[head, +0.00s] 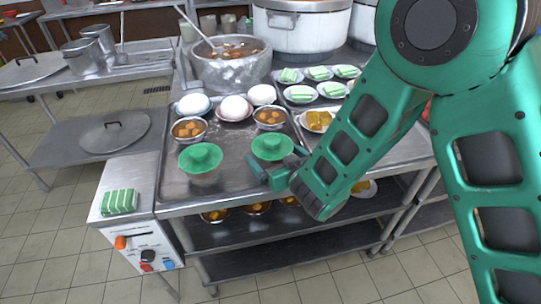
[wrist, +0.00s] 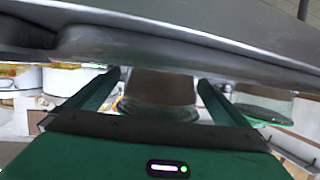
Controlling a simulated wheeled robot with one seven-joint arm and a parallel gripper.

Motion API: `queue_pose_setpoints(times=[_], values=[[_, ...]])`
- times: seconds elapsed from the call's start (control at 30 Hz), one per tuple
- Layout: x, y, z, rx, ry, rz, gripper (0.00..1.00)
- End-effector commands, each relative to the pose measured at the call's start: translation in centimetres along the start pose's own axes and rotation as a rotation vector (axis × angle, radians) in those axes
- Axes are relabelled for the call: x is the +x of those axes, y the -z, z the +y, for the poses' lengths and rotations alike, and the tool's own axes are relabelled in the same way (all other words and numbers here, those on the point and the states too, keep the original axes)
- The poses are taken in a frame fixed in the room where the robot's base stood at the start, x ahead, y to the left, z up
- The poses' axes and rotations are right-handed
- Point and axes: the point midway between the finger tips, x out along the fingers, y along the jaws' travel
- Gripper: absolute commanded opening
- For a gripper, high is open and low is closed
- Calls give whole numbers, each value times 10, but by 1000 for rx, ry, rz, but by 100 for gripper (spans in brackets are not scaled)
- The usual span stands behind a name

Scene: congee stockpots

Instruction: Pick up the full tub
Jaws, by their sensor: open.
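Two tubs with green lids stand on the steel counter in the head view. The right tub (head: 272,147) has its lower part largely hidden by my gripper (head: 268,172). The left tub (head: 203,177) looks clear and pale below its lid. In the wrist view, which is upside down, a tub with brown contents (wrist: 158,88) stands between the two open fingers of my gripper (wrist: 160,80). A clear, empty-looking tub (wrist: 250,102) is to the right there. My fingers flank the brown tub; I cannot tell whether they touch it.
Bowls of orange cubes (head: 189,129) and white domed items (head: 234,108) sit behind the tubs. A pot with a ladle (head: 230,70) and a large stockpot (head: 300,28) stand farther back. Plates with green-striped items (head: 301,94) are at the right. A control box (head: 145,240) adjoins the counter's left.

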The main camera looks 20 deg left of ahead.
Motion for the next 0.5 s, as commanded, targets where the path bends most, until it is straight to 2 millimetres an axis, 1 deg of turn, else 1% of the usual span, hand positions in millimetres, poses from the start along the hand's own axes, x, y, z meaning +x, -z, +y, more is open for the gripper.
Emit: queue_pose_setpoints(times=[0.1, 0.27, 0.3, 0.37, 0.4, 0.47, 0.5], values=[[6, -1, 0, 1, -3, 1, 100], [6, 0, -1, 1, -2, 1, 100], [6, 0, -1, 1, -2, 1, 98], [6, 0, -1, 1, -2, 1, 83], [6, 0, -1, 0, -2, 1, 74], [6, 0, -1, 1, -2, 1, 59], [6, 0, -1, 1, -2, 1, 50]])
